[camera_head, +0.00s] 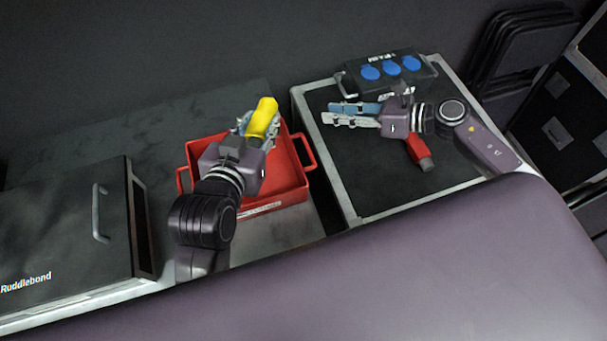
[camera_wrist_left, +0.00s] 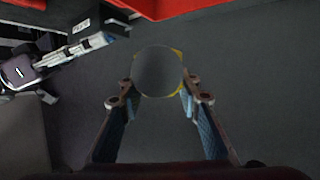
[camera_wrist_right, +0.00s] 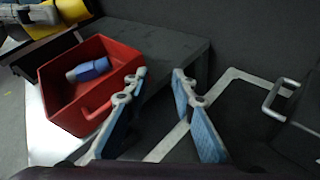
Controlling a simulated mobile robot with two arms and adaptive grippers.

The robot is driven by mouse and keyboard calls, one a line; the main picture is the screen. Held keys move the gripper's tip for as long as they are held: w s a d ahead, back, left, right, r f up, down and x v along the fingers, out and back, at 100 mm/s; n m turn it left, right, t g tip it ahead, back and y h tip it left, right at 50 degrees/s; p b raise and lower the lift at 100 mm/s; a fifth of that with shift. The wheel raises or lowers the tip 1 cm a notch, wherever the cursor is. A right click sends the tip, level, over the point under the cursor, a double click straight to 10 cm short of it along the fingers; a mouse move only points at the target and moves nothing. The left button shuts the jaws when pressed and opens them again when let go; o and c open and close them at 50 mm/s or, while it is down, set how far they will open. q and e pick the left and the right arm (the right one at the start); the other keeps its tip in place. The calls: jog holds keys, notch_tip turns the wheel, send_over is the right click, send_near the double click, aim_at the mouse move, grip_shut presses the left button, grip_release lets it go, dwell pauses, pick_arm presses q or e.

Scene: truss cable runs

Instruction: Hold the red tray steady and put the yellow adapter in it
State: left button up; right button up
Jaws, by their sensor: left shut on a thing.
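The yellow adapter (camera_head: 263,118) is held in my left gripper (camera_head: 256,127), above the red tray (camera_head: 287,172) in the head view. The left wrist view shows the adapter (camera_wrist_left: 157,72) end-on between the fingers, with a dark round face and yellow edges. The tray stands on a grey surface; my left arm hides part of it. The right wrist view shows the tray (camera_wrist_right: 62,100) with a blue and grey piece (camera_wrist_right: 89,69) inside. My right gripper (camera_head: 352,114) is open and empty over the black case, right of the tray and apart from it.
A black box with blue sockets (camera_head: 391,68) stands at the back of the metal-edged case (camera_head: 355,175). A red connector (camera_head: 420,153) lies beside my right gripper. A black box with a handle (camera_head: 75,225) stands left of the tray.

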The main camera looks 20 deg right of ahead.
jog(key=s+a+r+n+g+y, duration=0.1)
jog(key=s+a+n+g+y, duration=0.1)
jog(key=s+a+n+g, duration=0.45)
jog(key=n+g, duration=0.2)
jog(key=n, duration=0.3)
send_near(257, 202)
jog(key=shift+m+y, duration=0.25)
jog(key=shift+y, duration=0.05)
jog(key=x, duration=1)
jog(key=shift+a+f, duration=0.15)
jog(key=shift+f, duration=0.25)
jog(key=shift+c, duration=0.5)
grip_shut()
